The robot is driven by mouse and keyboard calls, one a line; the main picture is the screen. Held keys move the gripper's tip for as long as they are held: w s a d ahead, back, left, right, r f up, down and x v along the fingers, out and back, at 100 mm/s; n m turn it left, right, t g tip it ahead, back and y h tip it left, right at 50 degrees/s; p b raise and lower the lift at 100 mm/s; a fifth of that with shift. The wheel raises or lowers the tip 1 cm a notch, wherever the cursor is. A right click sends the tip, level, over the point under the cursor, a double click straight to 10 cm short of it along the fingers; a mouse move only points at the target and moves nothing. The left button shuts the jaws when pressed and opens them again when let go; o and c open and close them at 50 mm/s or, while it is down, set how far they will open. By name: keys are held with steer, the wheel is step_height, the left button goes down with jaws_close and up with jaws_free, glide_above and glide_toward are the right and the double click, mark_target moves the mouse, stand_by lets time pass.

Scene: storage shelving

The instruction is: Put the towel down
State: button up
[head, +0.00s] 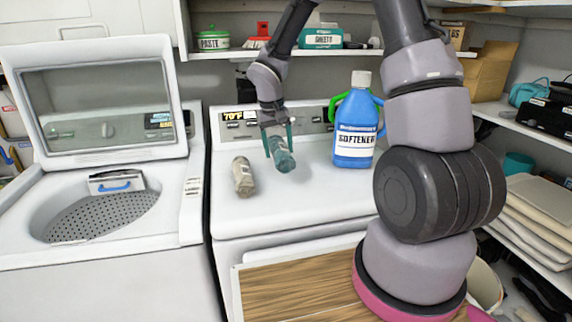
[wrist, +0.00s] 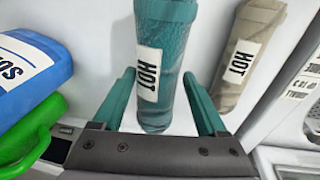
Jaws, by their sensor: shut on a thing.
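A teal rolled towel (head: 285,162) with a "HOT" label is between the fingers of my gripper (head: 278,148), over the top of the right-hand white machine. In the wrist view the teal towel (wrist: 164,65) lies lengthwise between the teal fingers, and my gripper (wrist: 159,76) is shut on it. Whether the towel touches the machine top or hangs just above it cannot be told. A beige rolled towel (head: 243,177), also labelled "HOT", lies on the machine top to the left; it shows at the right in the wrist view (wrist: 248,50).
An open-lidded washer (head: 150,225) is at the left. A shelf (head: 280,53) runs above. The front of the machine top is clear.

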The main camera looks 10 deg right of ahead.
mark_target(277, 147)
steer(key=shift+f, duration=3.05)
steer(key=shift+f, duration=0.1)
steer(key=o, duration=1.5)
steer(key=r, duration=0.4)
steer(key=a+r, duration=0.1)
steer(key=r, duration=0.3)
steer(key=s+r, duration=0.1)
steer(key=r, duration=0.3)
steer(key=shift+s+a+r, duration=0.1)
steer(key=shift+a+r, duration=0.05)
steer(key=shift+a, duration=0.1)
steer(key=s+d+r+m+t+y, duration=0.1)
steer(key=s+d+r+t, duration=0.1)
steer(key=s+r, duration=0.5)
steer(key=s+d+r+m+t+y, duration=0.1)
steer(key=s+d+r+t, duration=0.1)
steer(key=s+d+r, duration=0.2)
steer(key=s+d+r+m+t+y, duration=0.1)
steer(key=s+d+r+m+t, duration=0.1)
steer(key=s+r, duration=0.8)
steer(key=shift+s+d+r+y, duration=0.2)
steer(key=shift+s+d+y, duration=0.1)
steer(key=shift+s+d, duration=0.25)
